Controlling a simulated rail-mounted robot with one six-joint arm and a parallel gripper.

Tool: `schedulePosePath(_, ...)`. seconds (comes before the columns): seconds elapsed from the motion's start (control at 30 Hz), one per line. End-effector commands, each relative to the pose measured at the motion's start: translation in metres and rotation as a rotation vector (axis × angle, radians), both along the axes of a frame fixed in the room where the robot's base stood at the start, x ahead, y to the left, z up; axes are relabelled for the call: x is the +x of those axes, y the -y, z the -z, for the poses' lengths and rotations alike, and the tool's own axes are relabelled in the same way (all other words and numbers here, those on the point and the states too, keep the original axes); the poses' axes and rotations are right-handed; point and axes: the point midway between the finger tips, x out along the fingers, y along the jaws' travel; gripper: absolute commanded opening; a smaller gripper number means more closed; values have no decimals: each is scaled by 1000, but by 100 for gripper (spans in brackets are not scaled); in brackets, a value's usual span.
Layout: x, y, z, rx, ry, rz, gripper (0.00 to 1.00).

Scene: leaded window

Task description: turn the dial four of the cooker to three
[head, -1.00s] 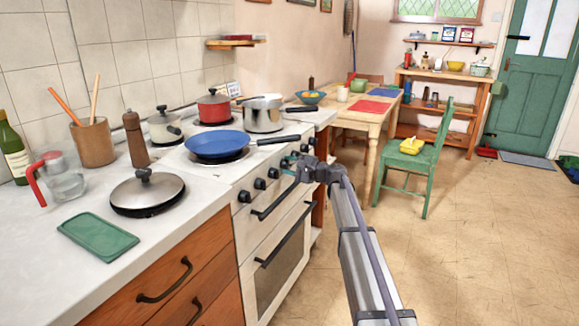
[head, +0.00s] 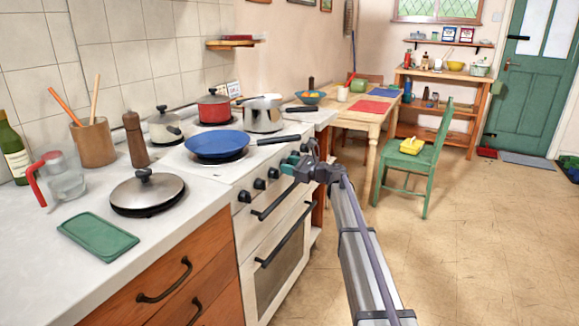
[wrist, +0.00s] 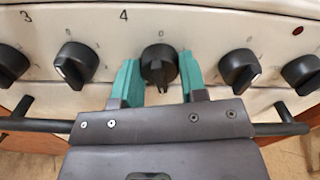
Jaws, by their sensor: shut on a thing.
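The cooker (head: 228,214) stands on the left in the head view, with a row of black dials along its front. Dial four (wrist: 158,64) is at the middle of the wrist view, with a printed 4 above it to the left and a 0 straight above. My gripper (wrist: 158,80) is shut on dial four, one teal finger on each side of it. The dial's lower edge and pointer are hard to read between the fingers. In the head view my gripper (head: 291,163) covers this dial at the cooker's front.
Dial three (wrist: 75,65) is left of my gripper and another dial (wrist: 239,67) is right of it. A rail handle (wrist: 30,124) runs below the dials. A blue pan (head: 217,144) is on the hob, its handle reaching out above the dials. Floor to the right is open.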

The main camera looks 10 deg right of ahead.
Motion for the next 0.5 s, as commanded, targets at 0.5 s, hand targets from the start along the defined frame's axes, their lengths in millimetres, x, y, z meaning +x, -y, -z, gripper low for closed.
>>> schedulePosePath(0.5,-1,0,0,139,-187,-1,16)
